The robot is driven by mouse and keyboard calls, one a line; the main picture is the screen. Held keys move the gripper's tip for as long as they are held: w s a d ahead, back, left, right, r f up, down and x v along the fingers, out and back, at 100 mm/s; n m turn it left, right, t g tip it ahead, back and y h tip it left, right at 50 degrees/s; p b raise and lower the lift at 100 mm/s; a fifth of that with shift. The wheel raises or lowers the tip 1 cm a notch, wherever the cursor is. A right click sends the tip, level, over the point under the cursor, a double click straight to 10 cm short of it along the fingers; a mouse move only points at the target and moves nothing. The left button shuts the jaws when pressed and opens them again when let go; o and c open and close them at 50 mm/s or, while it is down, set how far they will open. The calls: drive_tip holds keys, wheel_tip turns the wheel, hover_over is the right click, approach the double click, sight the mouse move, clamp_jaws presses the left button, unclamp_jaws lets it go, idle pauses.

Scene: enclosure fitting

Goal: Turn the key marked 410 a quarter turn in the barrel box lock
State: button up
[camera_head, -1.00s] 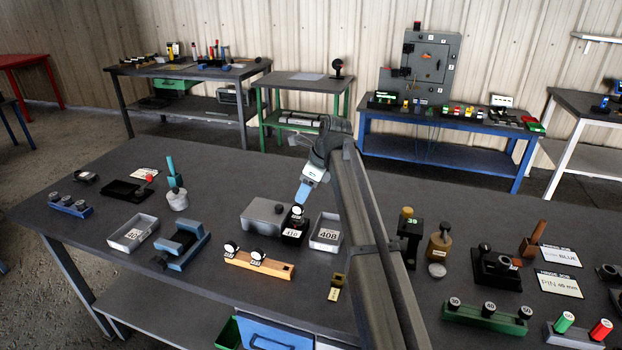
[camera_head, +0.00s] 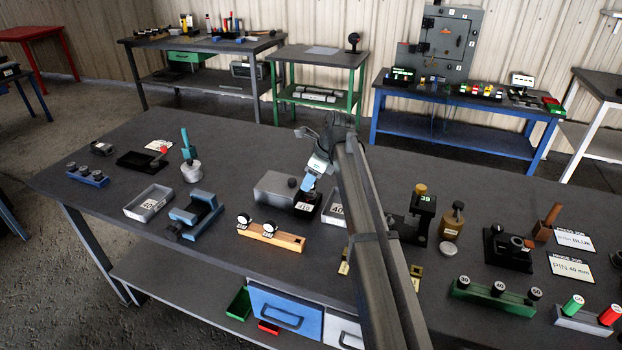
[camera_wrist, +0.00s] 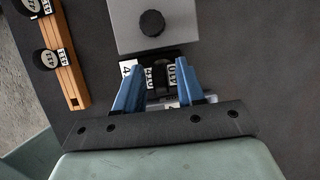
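The barrel box lock is a grey box (camera_head: 270,188) with a black lock block (camera_head: 308,199) at its right end, bearing a white 410 label. In the wrist view the grey box (camera_wrist: 150,22) with its dark knob lies ahead of my fingers. My gripper (camera_head: 308,184) is down at the lock block and hides most of what stands on it. In the wrist view my blue fingers (camera_wrist: 160,72) stand apart, one each side of a dark piece with small white number labels (camera_wrist: 171,77), seemingly the key. Whether they press on it I cannot tell.
A wooden rack (camera_head: 285,240) with two round-headed keys (camera_head: 268,228) stands in front left of the lock. A pale tray (camera_head: 334,209) is close on its right, partly behind my arm. A blue clamp-like fixture (camera_head: 196,215) and another tray (camera_head: 148,202) lie further left.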

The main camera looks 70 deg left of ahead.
clamp_jaws()
drive_tip(key=shift+s+m+t, duration=0.1)
drive_tip(key=shift+m+t, duration=0.2)
drive_tip(key=shift+m, duration=0.5)
drive_tip(key=shift+m+t+y, duration=0.3)
drive_tip(key=shift+m+y, duration=0.1)
drive_tip(key=shift+m, duration=0.6)
drive_tip(key=shift+o, duration=1.2)
unclamp_jaws()
drive_tip(key=shift+r, duration=0.1)
drive_tip(key=v, duration=1.3)
drive_tip(key=shift+r, duration=0.3)
